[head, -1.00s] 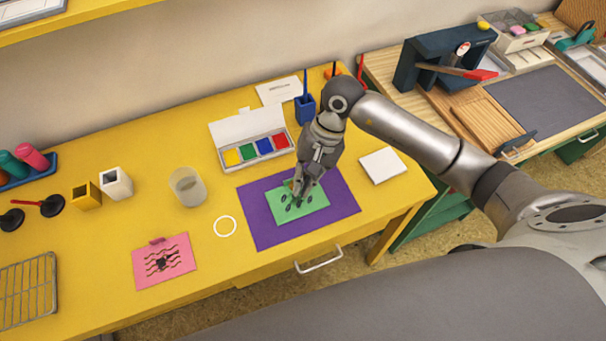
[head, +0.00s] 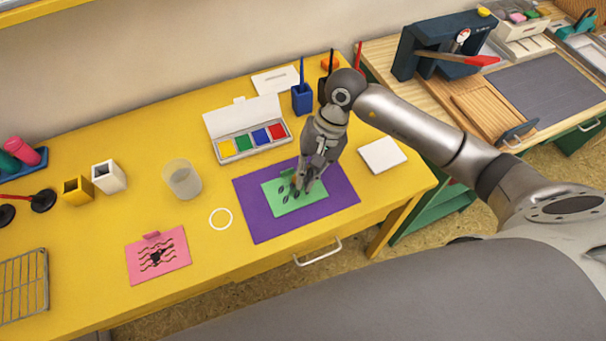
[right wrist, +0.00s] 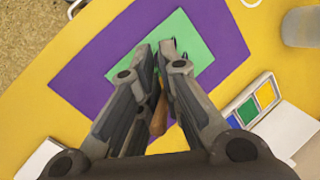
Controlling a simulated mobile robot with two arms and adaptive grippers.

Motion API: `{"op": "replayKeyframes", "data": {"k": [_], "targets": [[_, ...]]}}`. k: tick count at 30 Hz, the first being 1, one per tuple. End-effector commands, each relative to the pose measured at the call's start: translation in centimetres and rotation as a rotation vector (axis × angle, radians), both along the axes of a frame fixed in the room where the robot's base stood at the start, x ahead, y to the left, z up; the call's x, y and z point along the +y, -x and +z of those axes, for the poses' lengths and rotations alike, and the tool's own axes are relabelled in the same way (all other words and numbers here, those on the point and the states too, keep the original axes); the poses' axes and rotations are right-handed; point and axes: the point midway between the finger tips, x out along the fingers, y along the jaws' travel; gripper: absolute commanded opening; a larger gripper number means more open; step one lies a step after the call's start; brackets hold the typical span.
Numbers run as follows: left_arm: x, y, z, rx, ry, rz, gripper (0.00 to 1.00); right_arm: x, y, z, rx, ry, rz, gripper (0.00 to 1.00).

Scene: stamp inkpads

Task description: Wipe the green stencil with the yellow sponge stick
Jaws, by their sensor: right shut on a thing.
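The green stencil (head: 290,208), a sheet with dark leaf-shaped cutouts, lies on a purple mat (head: 255,225) on the yellow table. My right gripper (head: 304,182) points down over the stencil's right part. In the right wrist view, my right gripper (right wrist: 168,52) is shut on a brown wooden handle, which I take for the sponge stick (right wrist: 158,118). The sponge end is hidden by the fingers, so I cannot tell whether it touches the stencil. The green stencil (right wrist: 197,42) is partly covered by the fingers there. My left gripper is not in view.
An open inkpad box (head: 250,143) with four colours stands behind the mat. A blue holder (head: 302,98) stands at the back.

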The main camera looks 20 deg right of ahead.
Motion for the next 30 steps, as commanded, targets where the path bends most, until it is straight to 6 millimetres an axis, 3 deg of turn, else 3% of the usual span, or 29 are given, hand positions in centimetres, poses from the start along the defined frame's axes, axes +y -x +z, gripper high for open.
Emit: {"op": "replayKeyframes", "data": {"k": [30], "targets": [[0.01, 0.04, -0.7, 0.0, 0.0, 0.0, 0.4, 0.07, -0.01, -0.45, -0.001, -0.001, 0.001, 0.0]]}}
